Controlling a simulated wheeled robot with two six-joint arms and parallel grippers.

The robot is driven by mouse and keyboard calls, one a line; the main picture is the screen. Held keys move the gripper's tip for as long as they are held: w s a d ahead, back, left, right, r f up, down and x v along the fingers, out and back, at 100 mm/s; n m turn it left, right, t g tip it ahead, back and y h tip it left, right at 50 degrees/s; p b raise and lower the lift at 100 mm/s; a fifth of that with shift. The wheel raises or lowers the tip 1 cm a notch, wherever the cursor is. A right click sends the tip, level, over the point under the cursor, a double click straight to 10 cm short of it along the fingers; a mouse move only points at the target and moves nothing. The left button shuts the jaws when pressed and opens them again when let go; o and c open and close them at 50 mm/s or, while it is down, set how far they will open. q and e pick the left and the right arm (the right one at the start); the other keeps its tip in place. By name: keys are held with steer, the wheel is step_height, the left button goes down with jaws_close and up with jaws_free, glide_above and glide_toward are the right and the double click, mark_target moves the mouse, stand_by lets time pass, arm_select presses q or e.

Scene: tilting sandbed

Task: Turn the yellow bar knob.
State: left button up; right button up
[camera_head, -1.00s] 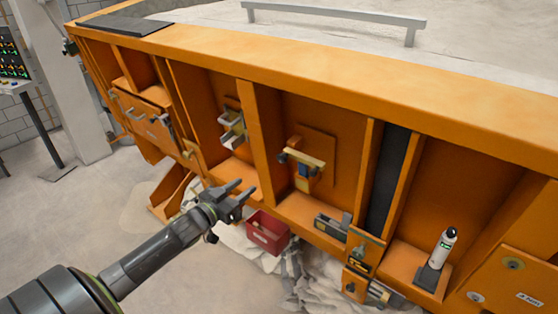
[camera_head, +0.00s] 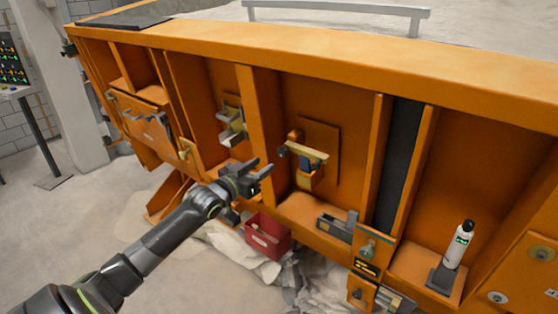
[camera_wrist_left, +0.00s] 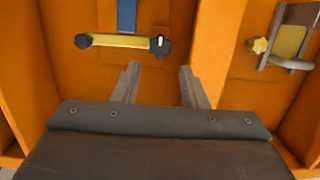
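The yellow bar knob (camera_head: 307,153) is on a raised orange panel in the middle bay of the sandbed's side, with a blue part under the bar. In the left wrist view the yellow bar (camera_wrist_left: 120,41) lies roughly level, with dark ends, beyond and to the left of the fingertips. My left gripper (camera_head: 264,168) is open and empty, to the left of the knob and a little below it, apart from it. Both its fingers (camera_wrist_left: 158,72) show spread in the wrist view. My right gripper is not in view.
A metal bracket (camera_head: 231,125) sits in the bay to the left. A red bin (camera_head: 267,238) stands below my gripper. A grey latch (camera_head: 338,226) is on the lower ledge, and a white bottle (camera_head: 459,246) stands in a holder at right. Orange ribs divide the bays.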

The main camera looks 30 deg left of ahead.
mark_target(281, 153)
arm_select(q)
steer(key=w, duration=0.3)
steer(key=w+b, duration=0.1)
steer(key=w, duration=0.4)
steer(key=shift+w+d, duration=0.35)
steer(key=shift+w, duration=0.05)
steer(key=shift+c, duration=0.3)
steer(key=c, duration=0.5)
steer(key=shift+c, duration=0.2)
